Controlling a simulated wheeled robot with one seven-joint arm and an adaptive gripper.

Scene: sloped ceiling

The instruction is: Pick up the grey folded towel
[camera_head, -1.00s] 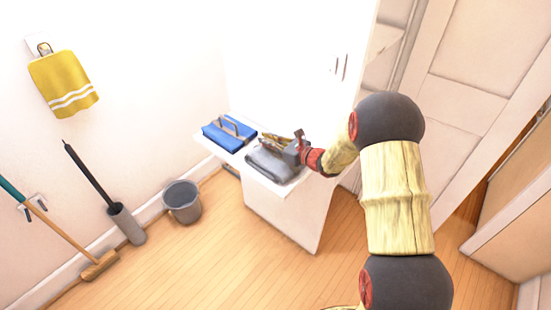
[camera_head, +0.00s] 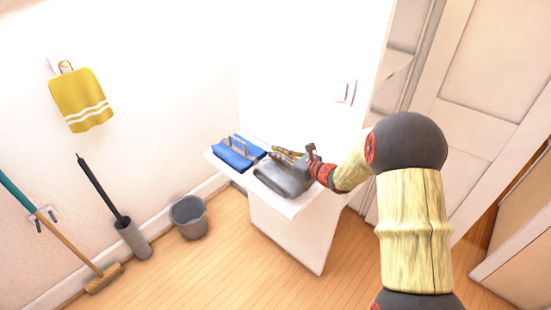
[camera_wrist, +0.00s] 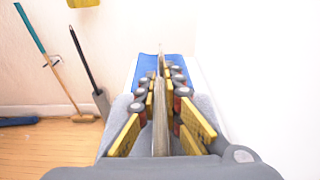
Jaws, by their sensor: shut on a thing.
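The grey folded towel (camera_head: 283,178) lies at the front of a white cabinet top in the head view. My gripper (camera_head: 283,156) is low over it, coming from the right. In the wrist view my gripper (camera_wrist: 160,95) has its yellow fingers on either side of a thin upright grey fold, and it is shut on the towel. More of the grey towel (camera_wrist: 205,105) spreads below and beside the fingers. The fingertips partly hide the towel's middle.
A blue folded item with a handle (camera_head: 238,153) lies behind the towel on the white cabinet (camera_head: 290,232). A grey bucket (camera_head: 188,217) stands on the floor to the left. A yellow towel (camera_head: 82,101) hangs on the wall. A broom (camera_head: 70,245) and a brush leave the floor's middle clear.

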